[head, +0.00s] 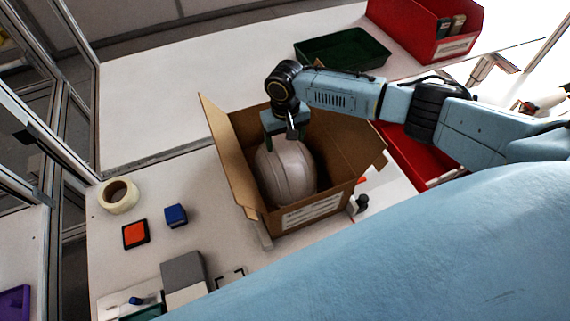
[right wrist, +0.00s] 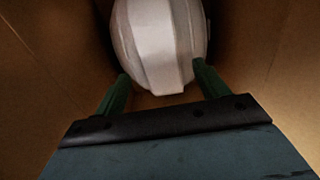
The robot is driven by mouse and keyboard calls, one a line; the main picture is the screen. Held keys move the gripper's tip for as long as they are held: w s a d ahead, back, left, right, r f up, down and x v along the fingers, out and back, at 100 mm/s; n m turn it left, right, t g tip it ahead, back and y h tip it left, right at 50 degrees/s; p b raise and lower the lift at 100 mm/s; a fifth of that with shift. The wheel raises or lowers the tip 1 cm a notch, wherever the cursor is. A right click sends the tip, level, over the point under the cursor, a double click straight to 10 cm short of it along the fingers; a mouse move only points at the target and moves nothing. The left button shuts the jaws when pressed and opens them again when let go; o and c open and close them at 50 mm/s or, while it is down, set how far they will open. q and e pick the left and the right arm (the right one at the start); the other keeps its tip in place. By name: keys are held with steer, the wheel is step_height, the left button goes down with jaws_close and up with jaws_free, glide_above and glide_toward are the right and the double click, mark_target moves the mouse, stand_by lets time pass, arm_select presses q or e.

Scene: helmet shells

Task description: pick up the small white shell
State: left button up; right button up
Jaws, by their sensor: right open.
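The small white shell (head: 284,172) lies inside an open cardboard box (head: 345,146) on the white table. My right gripper (head: 281,142) reaches down into the box at the shell's far end. In the right wrist view the shell (right wrist: 160,45) is ahead of my open right gripper (right wrist: 158,82). Its two green fingers stand apart, with the near end of the shell close to the gap between their tips. I cannot tell whether the fingers touch the shell. My left gripper is not in view.
The box walls (right wrist: 268,45) rise close on both sides of my right gripper. A green tray (head: 343,50) and a red bin (head: 425,28) stand behind. A tape roll (head: 118,196), an orange-red block (head: 135,234) and a blue block (head: 176,216) lie left of the box.

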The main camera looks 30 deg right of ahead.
mark_target(285, 148)
steer(key=shift+f, duration=1.5)
jaws_close()
steer(key=shift+r, duration=0.15)
